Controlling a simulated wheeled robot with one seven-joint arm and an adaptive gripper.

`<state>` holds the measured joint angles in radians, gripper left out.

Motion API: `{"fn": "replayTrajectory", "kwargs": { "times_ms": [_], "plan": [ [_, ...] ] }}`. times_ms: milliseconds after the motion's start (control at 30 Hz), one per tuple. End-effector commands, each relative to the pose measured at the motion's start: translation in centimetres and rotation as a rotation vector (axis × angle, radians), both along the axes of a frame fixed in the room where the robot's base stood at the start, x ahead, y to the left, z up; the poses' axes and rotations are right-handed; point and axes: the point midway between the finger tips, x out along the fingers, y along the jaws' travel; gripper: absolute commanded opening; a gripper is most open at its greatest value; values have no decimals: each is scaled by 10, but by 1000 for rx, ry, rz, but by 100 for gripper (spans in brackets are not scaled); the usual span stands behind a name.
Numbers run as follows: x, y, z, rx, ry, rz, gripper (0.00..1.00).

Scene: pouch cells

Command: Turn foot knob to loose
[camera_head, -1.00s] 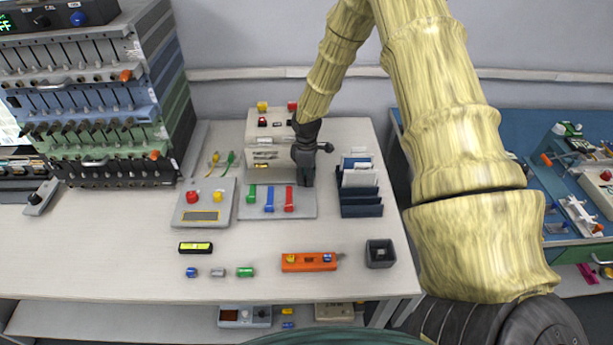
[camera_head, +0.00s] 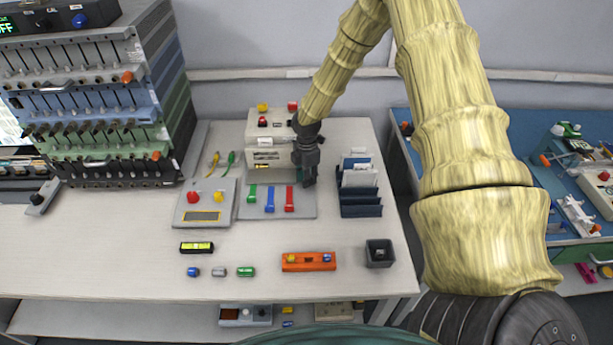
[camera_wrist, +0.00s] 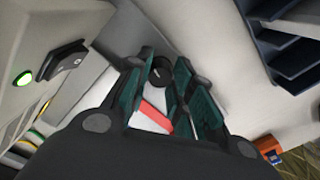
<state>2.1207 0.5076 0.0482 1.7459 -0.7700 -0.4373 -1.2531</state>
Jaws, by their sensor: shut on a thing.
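The foot knob (camera_wrist: 161,71) appears in the wrist view as a dark round knob with a small pale mark, between my fingers. My gripper (camera_wrist: 164,96) is shut on it, with green finger pads on either side. In the head view my gripper (camera_head: 309,182) points down at the right end of the grey plate, in front of the white machine (camera_head: 258,130). The knob itself is hidden there behind the gripper. A red strip (camera_wrist: 154,117) shows beneath my fingers in the wrist view.
A dark slotted rack (camera_head: 361,209) stands close to the right of my gripper. Coloured bars lie on the grey plate (camera_head: 305,211) to its left. An orange block (camera_head: 309,267) and a dark open box (camera_head: 380,262) are nearer the front.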

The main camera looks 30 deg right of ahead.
Motion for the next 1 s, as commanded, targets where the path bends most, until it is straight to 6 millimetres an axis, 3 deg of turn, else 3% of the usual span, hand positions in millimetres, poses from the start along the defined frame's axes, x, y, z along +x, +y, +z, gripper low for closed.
{"fn": "replayTrajectory", "kwargs": {
  "times_ms": [567,600,700,1000],
  "plan": [
    [1,-1,1,-2,-3,32,0],
    [1,-1,1,-2,-3,32,28],
    [1,-1,1,-2,-2,32,46],
    [0,0,1,-1,-1,32,46]
  ]
}}
